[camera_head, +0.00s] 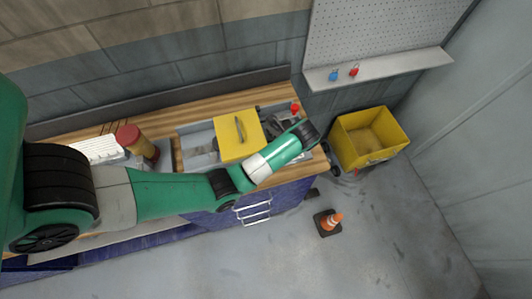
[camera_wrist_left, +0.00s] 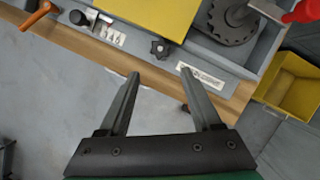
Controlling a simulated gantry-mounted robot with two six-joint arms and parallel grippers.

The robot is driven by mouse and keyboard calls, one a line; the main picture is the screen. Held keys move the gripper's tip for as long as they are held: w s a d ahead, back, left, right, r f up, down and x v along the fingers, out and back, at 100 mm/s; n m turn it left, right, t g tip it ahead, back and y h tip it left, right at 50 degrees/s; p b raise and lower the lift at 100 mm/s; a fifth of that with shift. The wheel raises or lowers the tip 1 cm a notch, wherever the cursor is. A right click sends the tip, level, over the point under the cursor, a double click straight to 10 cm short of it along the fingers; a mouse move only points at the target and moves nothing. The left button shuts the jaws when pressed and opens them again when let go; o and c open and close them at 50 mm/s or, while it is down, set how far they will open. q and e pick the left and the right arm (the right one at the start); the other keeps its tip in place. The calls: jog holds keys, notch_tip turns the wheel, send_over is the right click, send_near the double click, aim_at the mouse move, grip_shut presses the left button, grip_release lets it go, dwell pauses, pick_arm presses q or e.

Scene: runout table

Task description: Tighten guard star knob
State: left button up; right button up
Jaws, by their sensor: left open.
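The black star knob (camera_wrist_left: 160,48) is on the grey side of the machine, at the front edge of the yellow guard (camera_wrist_left: 145,12) in the left wrist view. The yellow guard (camera_head: 238,138), with a dark handle on top, also shows in the head view, where I cannot make out the knob. My left gripper (camera_wrist_left: 160,73) is open and empty. Its two fingertips point toward the knob, one to either side of it in the picture, with a visible gap to it. In the head view my arm hides the gripper. My right gripper is in neither view.
A dark toothed wheel (camera_wrist_left: 232,22) and a red knob (camera_wrist_left: 302,12) are right of the guard. An orange lever (camera_wrist_left: 36,15) is at left. A yellow bin (camera_head: 345,142) and an orange cone (camera_head: 331,220) stand on the floor. A red-topped cylinder (camera_head: 130,137) is on the bench.

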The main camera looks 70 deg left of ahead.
pick_arm(q)
jog(key=b+x, duration=0.3)
jog(key=x, duration=0.8)
grip_shut()
